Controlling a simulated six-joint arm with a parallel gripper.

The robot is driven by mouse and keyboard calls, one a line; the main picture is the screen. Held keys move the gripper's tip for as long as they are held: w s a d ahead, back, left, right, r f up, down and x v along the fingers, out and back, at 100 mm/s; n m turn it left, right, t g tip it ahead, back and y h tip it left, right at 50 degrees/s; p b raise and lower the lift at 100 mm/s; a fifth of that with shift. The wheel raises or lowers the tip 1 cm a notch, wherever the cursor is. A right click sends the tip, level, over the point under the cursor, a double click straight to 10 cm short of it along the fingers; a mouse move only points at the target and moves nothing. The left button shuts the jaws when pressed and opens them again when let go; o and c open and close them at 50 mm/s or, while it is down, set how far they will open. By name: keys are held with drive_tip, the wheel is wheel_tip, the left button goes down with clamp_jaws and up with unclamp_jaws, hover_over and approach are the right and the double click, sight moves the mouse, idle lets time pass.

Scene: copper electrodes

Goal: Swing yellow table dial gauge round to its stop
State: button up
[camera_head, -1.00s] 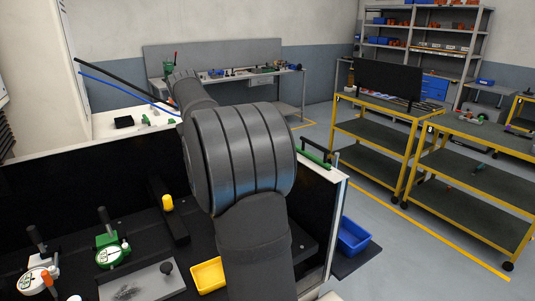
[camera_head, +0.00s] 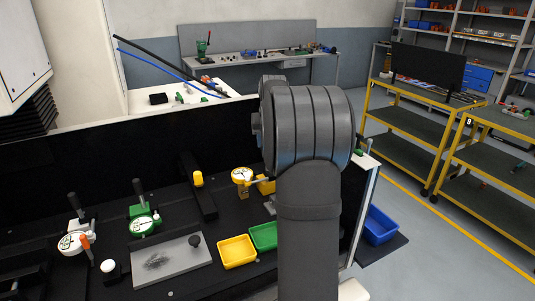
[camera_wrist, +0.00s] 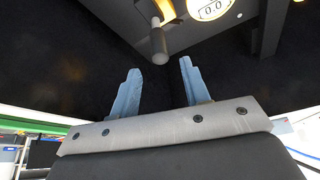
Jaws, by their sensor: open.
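The yellow dial gauge (camera_head: 242,175) has a white face and stands at the back of the dark bench, just left of my arm. A yellow block shows beside it. In the wrist view a yellow-rimmed dial (camera_wrist: 210,8) reading 0.0 is cut by the top edge. A grey rounded rod (camera_wrist: 158,45) hangs beside it, ahead of the gap between my fingertips. My gripper (camera_wrist: 159,68) is open, with nothing between its two blue-grey fingers. I see no clear contact with the rod. In the head view my arm hides the gripper.
A green gauge (camera_head: 143,222) and a white gauge (camera_head: 72,242) stand at left. A grey plate (camera_head: 172,261) with a black knob lies in front. A yellow tray (camera_head: 238,252) and green tray (camera_head: 264,236) sit beside my arm. A yellow-topped post (camera_head: 198,179) stands left of the yellow gauge.

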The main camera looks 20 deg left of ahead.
drive_tip(key=x, duration=0.7)
clamp_jaws()
